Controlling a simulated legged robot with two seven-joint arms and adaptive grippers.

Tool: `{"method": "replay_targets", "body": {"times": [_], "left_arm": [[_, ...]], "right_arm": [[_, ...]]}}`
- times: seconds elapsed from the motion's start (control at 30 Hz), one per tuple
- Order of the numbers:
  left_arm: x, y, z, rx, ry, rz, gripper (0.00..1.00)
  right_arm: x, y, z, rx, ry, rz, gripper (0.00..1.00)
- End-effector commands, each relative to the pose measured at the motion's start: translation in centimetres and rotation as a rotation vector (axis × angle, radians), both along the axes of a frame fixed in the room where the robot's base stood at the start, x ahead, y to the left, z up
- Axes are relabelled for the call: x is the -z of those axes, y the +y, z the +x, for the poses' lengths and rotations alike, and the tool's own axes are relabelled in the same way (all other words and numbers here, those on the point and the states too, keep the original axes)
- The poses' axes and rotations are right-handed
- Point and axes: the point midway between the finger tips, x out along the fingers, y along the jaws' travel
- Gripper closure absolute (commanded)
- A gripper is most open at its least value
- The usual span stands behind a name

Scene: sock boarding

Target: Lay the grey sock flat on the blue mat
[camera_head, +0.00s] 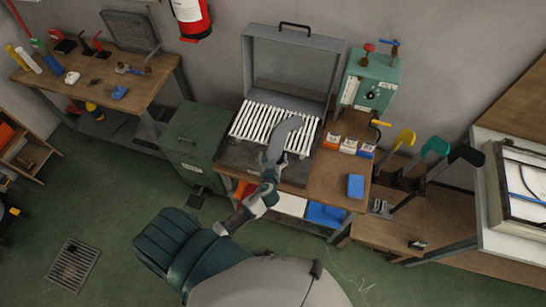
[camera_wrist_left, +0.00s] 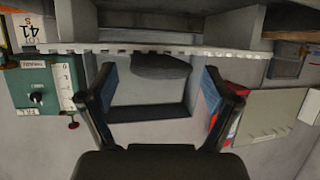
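A long, curved grey shape, which looks like the grey sock (camera_head: 283,135), lies across the white slats in the head view. A dark grey rounded shape (camera_wrist_left: 160,66) shows between and beyond the fingers in the left wrist view. My left gripper (camera_head: 264,172) is at the near end of the grey shape. In the left wrist view its fingers (camera_wrist_left: 160,88) stand wide apart. Whether they touch the grey shape I cannot tell. A small blue flat piece (camera_head: 355,186) lies on the bench to the right; I cannot tell whether it is the blue mat. My right gripper is not in view.
The white slats (camera_head: 250,124) lie in front of an open grey lid (camera_head: 291,55). A green box (camera_head: 372,82) and small coloured boxes (camera_head: 348,146) stand to the right. A dark green cabinet (camera_head: 190,145) stands left. Coloured upright forms (camera_head: 436,146) stand further right.

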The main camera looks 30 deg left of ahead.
Motion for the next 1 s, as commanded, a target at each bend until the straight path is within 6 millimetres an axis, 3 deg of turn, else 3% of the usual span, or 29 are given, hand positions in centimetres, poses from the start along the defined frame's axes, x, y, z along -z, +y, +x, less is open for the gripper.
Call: {"method": "replay_targets", "body": {"times": [0.4, 0.63, 1.0], "left_arm": [[0.0, -0.1, -0.2, 0.002, 0.0, 0.002, 0.1], [-1.4, -2.0, -4.9, -0.004, 0.001, -0.007, 0.1], [-5.2, -5.7, -12.5, -0.003, 0.001, -0.003, 0.1]], "right_arm": [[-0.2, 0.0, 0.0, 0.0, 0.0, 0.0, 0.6], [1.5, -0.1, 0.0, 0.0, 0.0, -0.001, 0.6], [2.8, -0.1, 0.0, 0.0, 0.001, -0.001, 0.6]]}}
